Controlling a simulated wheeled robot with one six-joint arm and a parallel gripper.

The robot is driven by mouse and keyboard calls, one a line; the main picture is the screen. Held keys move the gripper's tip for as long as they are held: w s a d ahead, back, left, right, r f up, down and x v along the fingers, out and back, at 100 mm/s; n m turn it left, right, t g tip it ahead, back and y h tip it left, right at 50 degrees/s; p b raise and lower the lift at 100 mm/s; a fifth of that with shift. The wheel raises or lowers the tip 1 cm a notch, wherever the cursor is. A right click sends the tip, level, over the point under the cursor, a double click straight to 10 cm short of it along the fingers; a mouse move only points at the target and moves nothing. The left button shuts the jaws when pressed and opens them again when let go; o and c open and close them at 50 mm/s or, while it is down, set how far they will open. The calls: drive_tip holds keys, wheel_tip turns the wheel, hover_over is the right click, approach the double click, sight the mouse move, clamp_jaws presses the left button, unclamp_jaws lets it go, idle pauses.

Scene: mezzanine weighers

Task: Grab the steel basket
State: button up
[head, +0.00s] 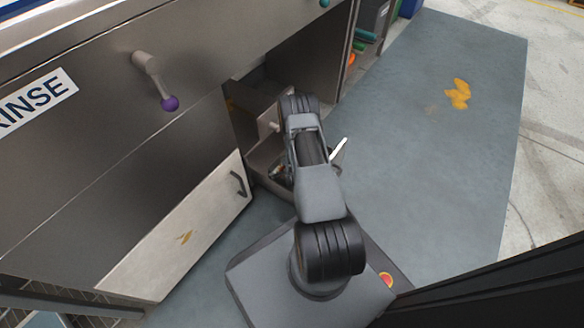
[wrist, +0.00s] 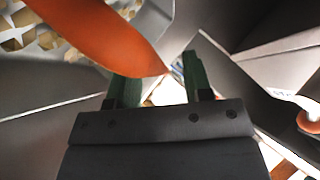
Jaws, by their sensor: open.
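My gripper (wrist: 158,78) is open in the wrist view, with two green fingers apart and nothing clearly held between them. In the head view my arm reaches down into the open cabinet bay, and the fingers are hidden there. A grey perforated metal piece (wrist: 47,39) shows at the upper left of the wrist view, cut off by the frame. It may be part of the steel basket, but I cannot tell for sure. No whole basket is visible in the head view. An orange object (wrist: 100,32) crosses close to the camera, partly in front of the left finger.
A steel counter with a RINSE label (head: 36,101) and a purple-knobbed lever (head: 155,82) stands at left. A light panel with a dark handle (head: 238,184) is below. An orange-ended white piece (wrist: 306,115) is at the right. Grey floor matting (head: 430,150) with a yellow stain is open.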

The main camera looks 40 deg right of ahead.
drive_tip(key=shift+w+d+f, duration=0.15)
drive_tip(key=shift+d+f, duration=0.15)
drive_tip(key=shift+f, duration=0.05)
drive_tip(key=shift+d, duration=0.25)
drive_tip(key=shift+a+f, duration=0.1)
drive_tip(key=shift+a, duration=0.1)
clamp_jaws()
